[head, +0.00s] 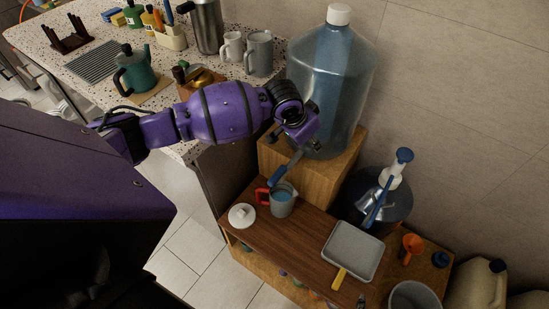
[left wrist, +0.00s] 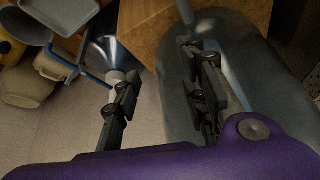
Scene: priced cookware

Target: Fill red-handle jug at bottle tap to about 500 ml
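The large clear blue bottle (head: 330,85) with a white cap stands on a wooden block. A grey bar with a blue end (head: 277,177), apparently part of its tap, slants down above the jug. The red-handle jug (head: 281,205) stands upright on the brown shelf below, red handle to the left, with bluish liquid inside; its level marks are too small to read. My left gripper (head: 304,138) is at the bottle's lower front. In the left wrist view its two fingers (left wrist: 160,68) are apart, with the bottle (left wrist: 250,75) close by the right finger. My right gripper is out of view.
A white lid (head: 242,215) lies left of the jug, and a grey tray (head: 353,250) with a yellow handle lies right. The wooden block (head: 345,160) borders the shelf behind. A speckled counter (head: 90,35) with a teal kettle (head: 135,72) and mugs is at left.

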